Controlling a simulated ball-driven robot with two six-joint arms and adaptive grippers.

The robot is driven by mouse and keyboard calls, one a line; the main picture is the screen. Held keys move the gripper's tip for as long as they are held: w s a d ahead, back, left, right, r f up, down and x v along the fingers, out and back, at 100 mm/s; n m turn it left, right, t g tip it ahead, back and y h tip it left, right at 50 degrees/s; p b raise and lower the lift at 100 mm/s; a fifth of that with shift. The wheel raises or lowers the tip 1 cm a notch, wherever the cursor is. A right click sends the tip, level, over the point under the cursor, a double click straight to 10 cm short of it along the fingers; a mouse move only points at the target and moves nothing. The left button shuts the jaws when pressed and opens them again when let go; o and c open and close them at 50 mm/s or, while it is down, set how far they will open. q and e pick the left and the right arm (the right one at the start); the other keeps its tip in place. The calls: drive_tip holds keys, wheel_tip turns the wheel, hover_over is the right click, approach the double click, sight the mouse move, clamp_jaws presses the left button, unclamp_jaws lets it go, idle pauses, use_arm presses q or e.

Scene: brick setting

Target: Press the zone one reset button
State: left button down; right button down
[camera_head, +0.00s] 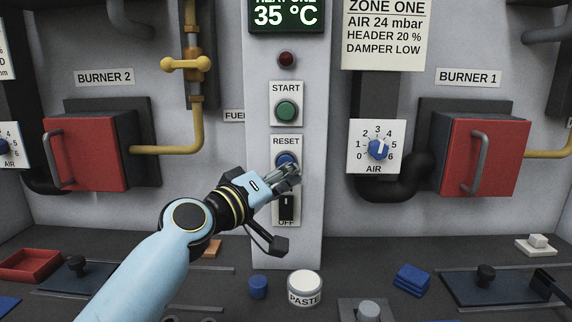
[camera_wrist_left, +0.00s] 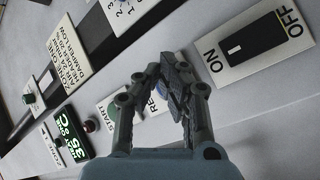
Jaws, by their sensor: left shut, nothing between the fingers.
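The blue reset button (camera_head: 284,159) sits under the RESET label on the grey central panel (camera_head: 262,245). My left gripper (camera_head: 294,170) is shut and empty, its fingertips in front of the button's lower right part. In the left wrist view the closed fingers (camera_wrist_left: 172,66) overlap the RESET plate (camera_wrist_left: 152,103) and hide much of it. I cannot tell whether the fingertips touch the button or how far it is pushed in. My right gripper is not in view.
The green start button (camera_head: 287,111) and a dark red lamp (camera_head: 287,59) are above. A black ON/OFF switch (camera_head: 286,207) is just below, partly behind my gripper; it is clear in the left wrist view (camera_wrist_left: 235,47). A PASTE tin (camera_head: 305,289) and a blue cylinder (camera_head: 258,287) stand below.

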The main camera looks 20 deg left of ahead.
use_arm(q)
drive_tip(key=shift+s+d, duration=0.15)
drive_tip(key=shift+s, duration=0.5)
drive_tip(key=s, duration=0.2)
drive_tip(key=s+d, duration=0.1)
drive_tip(key=s, duration=0.1)
drive_tip(key=shift+s+d, duration=0.2)
drive_tip(key=shift+s, duration=0.2)
drive_tip(key=shift+f, duration=0.1)
idle(0.4)
